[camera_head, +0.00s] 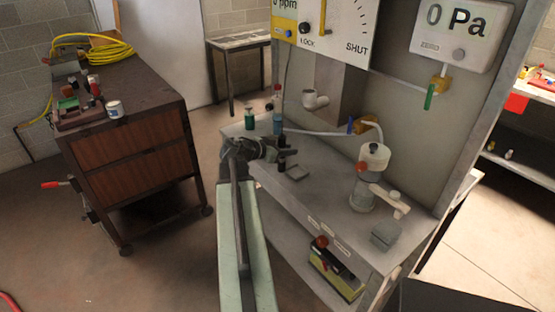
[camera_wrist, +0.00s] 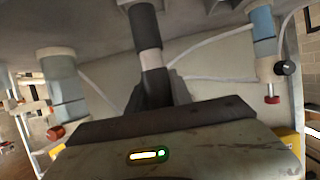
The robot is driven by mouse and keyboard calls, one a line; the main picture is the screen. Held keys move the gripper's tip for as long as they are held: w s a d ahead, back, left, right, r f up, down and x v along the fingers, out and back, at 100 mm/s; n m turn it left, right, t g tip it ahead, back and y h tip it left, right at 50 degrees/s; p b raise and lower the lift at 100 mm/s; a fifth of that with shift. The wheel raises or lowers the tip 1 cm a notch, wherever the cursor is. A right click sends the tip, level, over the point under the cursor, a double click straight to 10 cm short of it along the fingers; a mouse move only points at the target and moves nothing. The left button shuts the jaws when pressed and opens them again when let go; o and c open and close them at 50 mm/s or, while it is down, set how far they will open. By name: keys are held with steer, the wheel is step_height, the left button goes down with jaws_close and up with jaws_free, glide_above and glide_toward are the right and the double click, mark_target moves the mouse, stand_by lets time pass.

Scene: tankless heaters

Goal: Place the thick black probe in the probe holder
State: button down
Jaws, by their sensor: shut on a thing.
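My gripper (camera_head: 279,154) is over the left part of the grey bench in the head view, shut on a thick black probe (camera_head: 282,166). The probe looks roughly upright there, but it is small and partly hidden by the jaws. In the wrist view the dark jaws (camera_wrist: 155,92) close around the probe (camera_wrist: 144,25), which has a pale band near the jaws. A small flat grey block (camera_head: 298,173) lies on the bench just right of the gripper; I cannot tell whether it is the probe holder. Whether the probe touches the bench is unclear.
A pale valve fitting (camera_head: 372,175) and a grey box (camera_head: 385,235) stand on the right part of the bench. The bench middle (camera_head: 325,190) is clear. A wooden cabinet (camera_head: 135,155) stands left.

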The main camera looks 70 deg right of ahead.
steer(key=w+d, duration=0.2)
steer(key=d, duration=0.2)
steer(key=w+d+f+b, duration=0.1)
steer(key=w+d, duration=0.1)
steer(key=d, duration=0.3)
steer(key=w+d, duration=0.3)
steer(key=d, duration=0.1)
steer(key=shift+d+f, duration=0.2)
step_height(320, 180, down, 4)
steer(key=b, duration=0.4)
steer(key=shift+r, duration=0.2)
steer(key=shift+f, duration=0.2)
steer(key=c, duration=1.1)
jaws_free()
steer(key=shift+c, duration=0.2)
steer(key=shift+r, duration=0.1)
